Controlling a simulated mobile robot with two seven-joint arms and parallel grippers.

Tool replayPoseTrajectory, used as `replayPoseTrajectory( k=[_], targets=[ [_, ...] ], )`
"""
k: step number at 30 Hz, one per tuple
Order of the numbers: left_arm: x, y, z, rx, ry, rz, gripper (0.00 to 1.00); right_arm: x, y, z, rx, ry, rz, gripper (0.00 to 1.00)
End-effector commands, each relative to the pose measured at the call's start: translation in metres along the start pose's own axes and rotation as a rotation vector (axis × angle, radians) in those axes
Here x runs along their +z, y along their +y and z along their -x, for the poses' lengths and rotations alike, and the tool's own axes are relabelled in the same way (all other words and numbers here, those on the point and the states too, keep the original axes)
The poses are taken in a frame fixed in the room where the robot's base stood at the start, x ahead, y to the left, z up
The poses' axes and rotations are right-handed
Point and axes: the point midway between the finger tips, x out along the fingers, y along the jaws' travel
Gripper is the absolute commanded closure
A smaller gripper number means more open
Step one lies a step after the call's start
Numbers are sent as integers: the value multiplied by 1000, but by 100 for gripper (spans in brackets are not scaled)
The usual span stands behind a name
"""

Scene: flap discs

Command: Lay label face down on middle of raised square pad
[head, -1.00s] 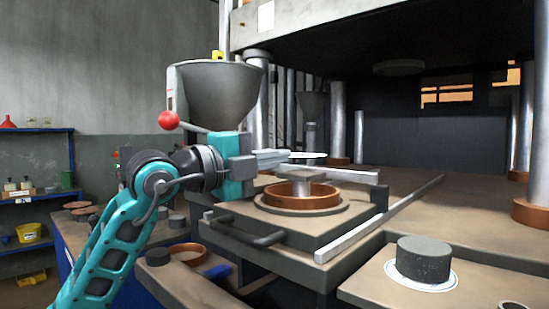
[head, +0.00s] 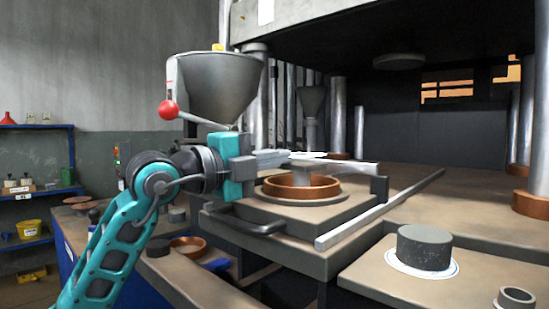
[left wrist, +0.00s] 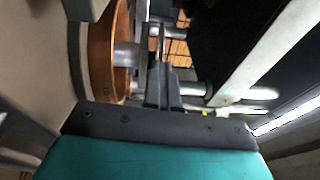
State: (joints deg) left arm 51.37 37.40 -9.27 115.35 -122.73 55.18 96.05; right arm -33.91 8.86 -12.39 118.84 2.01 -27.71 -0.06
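My left gripper (head: 272,157) reaches in from the left, its thin fingers level and close together. It appears shut on the label (head: 312,154), a thin pale disc seen almost edge-on past the fingertips. The label is above the raised pad (head: 302,164), a grey top standing inside a copper-coloured ring (head: 301,187). I cannot tell whether label and pad touch, or which face is down. In the left wrist view the fingers (left wrist: 163,80) point past the ring (left wrist: 115,50); the label is not clear there. My right gripper is not in view.
A grey hopper (head: 221,90) and a red-knobbed lever (head: 168,109) stand close behind my left arm. The upper press block (head: 400,30) hangs above. A metal rail (head: 380,208) runs right of the ring. At right a dark cylinder (head: 424,247) sits on white round paper (head: 391,263).

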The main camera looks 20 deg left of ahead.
Motion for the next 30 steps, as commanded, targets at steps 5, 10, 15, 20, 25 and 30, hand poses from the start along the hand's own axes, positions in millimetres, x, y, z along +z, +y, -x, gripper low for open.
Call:
replayPoseTrajectory(
  k=[5, 10, 15, 20, 25, 30],
  targets=[
    [0, 0, 0, 0, 0, 0, 100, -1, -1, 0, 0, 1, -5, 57],
    [0, 0, 0, 0, 0, 0, 100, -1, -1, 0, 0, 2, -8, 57],
    [0, 0, 0, 0, 0, 0, 100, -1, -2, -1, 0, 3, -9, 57],
    [0, 1, 0, 0, 0, 0, 100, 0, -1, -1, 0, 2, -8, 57],
    [0, 3, 0, 0, 0, 0, 100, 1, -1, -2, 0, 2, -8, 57],
    [0, 5, 0, 0, 0, 0, 100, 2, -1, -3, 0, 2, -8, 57]
  ],
)
